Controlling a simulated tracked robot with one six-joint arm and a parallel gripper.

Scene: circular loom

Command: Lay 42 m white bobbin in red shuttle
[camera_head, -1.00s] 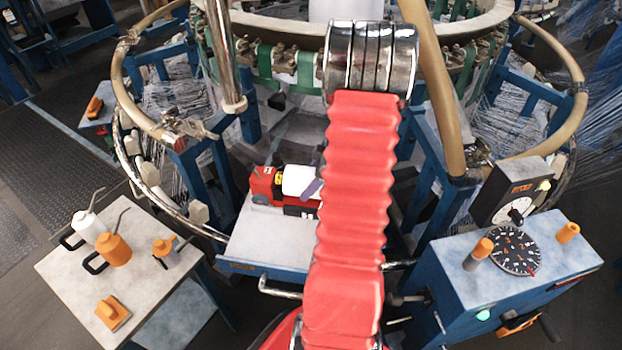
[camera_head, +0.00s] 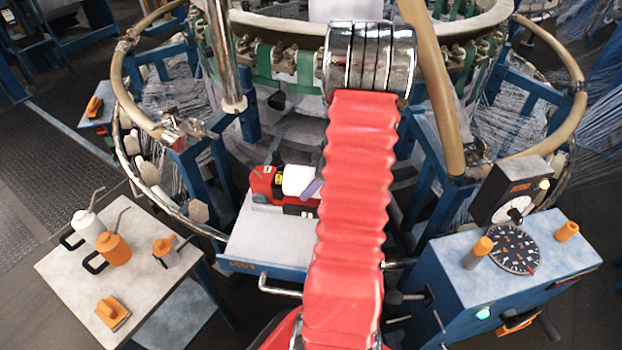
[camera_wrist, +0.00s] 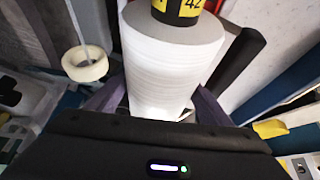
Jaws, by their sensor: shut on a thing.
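The white bobbin (camera_wrist: 172,62) stands between the two purple fingers of my gripper (camera_wrist: 157,100) in the wrist view, which are shut on it. Its yellow and black end label reads 42. In the head view the white bobbin (camera_head: 298,180) lies sideways at the red shuttle (camera_head: 262,184), with its yellow label towards the shuttle's red left end. A purple finger of my gripper (camera_head: 311,190) shows at its right side. My red arm sleeve hides the right part of the shuttle. I cannot tell whether the bobbin touches the shuttle's bed or hangs just above it.
The shuttle is on a grey-topped blue stand (camera_head: 265,240) before the round loom (camera_head: 270,60). A side table (camera_head: 65,265) with oil cans (camera_head: 114,249) is at left, a blue control box (camera_head: 480,290) at right. A pale roll (camera_wrist: 86,63) shows in the wrist view.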

